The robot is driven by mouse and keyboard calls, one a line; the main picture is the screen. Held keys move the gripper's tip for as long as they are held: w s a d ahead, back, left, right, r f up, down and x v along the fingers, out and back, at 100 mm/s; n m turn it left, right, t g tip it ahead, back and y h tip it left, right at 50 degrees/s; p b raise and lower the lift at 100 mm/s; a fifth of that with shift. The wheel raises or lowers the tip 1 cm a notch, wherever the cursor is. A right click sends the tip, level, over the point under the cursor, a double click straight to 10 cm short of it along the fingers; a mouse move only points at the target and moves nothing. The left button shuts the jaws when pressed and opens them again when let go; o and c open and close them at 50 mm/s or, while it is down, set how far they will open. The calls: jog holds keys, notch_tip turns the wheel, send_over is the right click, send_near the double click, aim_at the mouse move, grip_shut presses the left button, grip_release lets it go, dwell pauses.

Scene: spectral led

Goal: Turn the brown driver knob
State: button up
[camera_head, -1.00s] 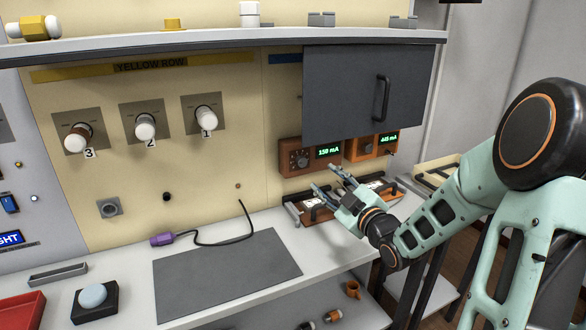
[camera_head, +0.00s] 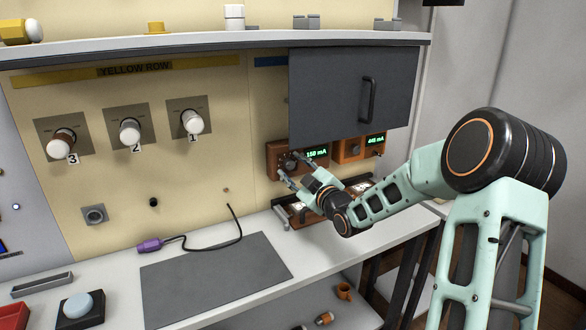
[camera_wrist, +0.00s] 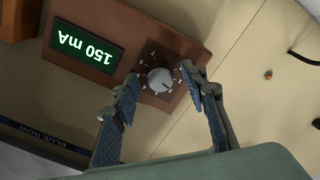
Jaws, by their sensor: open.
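The brown driver (camera_head: 274,158) is mounted on the wall panel below the grey cabinet, with a green display reading 150 mA. In the wrist view the brown driver (camera_wrist: 178,36) appears upside down. Its round grey knob (camera_wrist: 160,79) has a dial with marks around it. My gripper (camera_head: 284,166) is at the driver's front. In the wrist view my gripper (camera_wrist: 160,84) is open, with one finger on each side of the knob. I cannot tell whether either finger touches it.
An orange driver (camera_head: 352,148) reading 445 mA stands just right. The grey cabinet (camera_head: 340,90) hangs above. Brown-edged trays (camera_head: 290,213) lie on the counter below my gripper. A purple plug (camera_head: 150,245) with a black cable and a grey mat (camera_head: 215,280) lie to the left.

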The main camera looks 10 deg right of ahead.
grip_shut()
dwell(0.4)
jog(key=m, duration=0.3)
jog(key=shift+m, duration=2.1)
grip_release()
